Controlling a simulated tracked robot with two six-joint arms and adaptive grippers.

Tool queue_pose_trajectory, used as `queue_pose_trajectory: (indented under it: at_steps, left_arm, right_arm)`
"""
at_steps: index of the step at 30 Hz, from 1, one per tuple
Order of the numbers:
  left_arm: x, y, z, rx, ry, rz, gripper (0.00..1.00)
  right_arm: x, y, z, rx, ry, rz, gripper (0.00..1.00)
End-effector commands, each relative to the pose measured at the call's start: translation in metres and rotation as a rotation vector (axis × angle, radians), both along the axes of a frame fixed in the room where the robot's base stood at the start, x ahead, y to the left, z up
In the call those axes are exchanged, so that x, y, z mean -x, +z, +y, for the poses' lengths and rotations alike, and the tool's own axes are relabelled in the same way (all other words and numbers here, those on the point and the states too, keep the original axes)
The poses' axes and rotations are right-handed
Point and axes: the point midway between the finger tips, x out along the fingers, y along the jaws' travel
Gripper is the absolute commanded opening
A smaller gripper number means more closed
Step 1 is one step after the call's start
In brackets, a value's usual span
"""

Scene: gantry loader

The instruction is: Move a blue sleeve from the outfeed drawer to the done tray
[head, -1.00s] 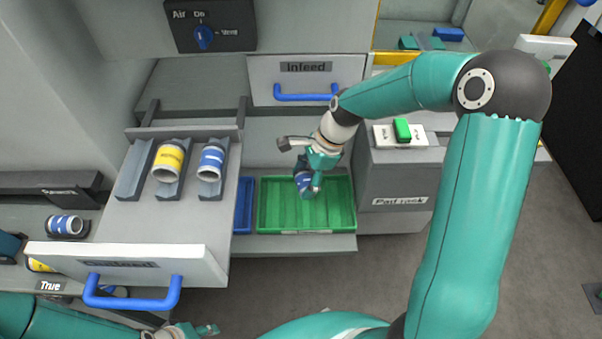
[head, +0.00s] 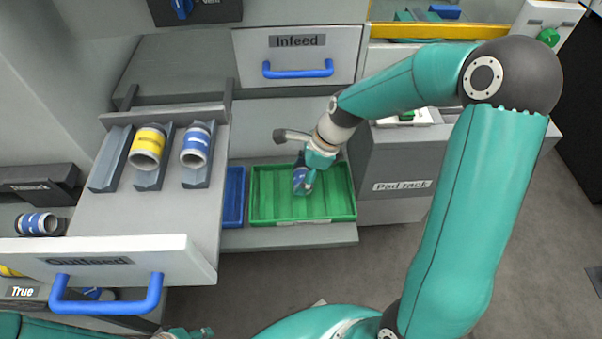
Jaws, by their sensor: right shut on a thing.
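I cannot tell whether the sleeve touches the tray floor. The outfeed drawer (head: 95,225) is pulled open at the left. In it, a yellow sleeve (head: 147,147) and another blue sleeve (head: 196,147) lie on grey cradles; the leftmost cradle is empty. My left gripper (head: 195,333) shows only partly at the bottom edge, and its fingers are too unclear to judge.
A blue tray (head: 233,197) sits left of the green tray. The Infeed drawer (head: 300,54) above is closed. A grey Part rack cabinet (head: 402,186) stands to the right. More sleeves (head: 37,223) lie at the far left, beyond the open drawer.

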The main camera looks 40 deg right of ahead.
Motion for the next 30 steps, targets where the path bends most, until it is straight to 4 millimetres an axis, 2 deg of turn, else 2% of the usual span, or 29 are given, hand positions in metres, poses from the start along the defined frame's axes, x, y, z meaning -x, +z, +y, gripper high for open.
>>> queue_pose_trajectory:
  at_steps: [1, 12, 27, 28, 30]
  left_arm:
    - [0.000, -0.008, 0.000, 0.000, 0.000, 0.000, 0.40]
    - [0.000, -0.021, 0.000, 0.000, 0.000, 0.000, 0.40]
    - [0.000, -0.024, 0.000, 0.000, 0.000, 0.000, 0.40]
    - [0.000, -0.024, 0.000, 0.000, 0.000, 0.000, 0.40]
    - [0.000, -0.024, 0.000, 0.000, 0.000, 0.000, 0.40]
  right_arm:
    - [0.000, -0.008, 0.000, 0.000, 0.000, -0.001, 0.21]
    - [0.000, -0.034, 0.000, 0.000, -0.001, 0.000, 0.21]
    - [0.000, -0.040, 0.000, 0.000, 0.000, 0.000, 0.21]
    - [0.000, -0.040, 0.000, 0.000, 0.000, 0.000, 0.68]
    - [0.000, -0.040, 0.000, 0.000, 0.000, 0.000, 0.79]
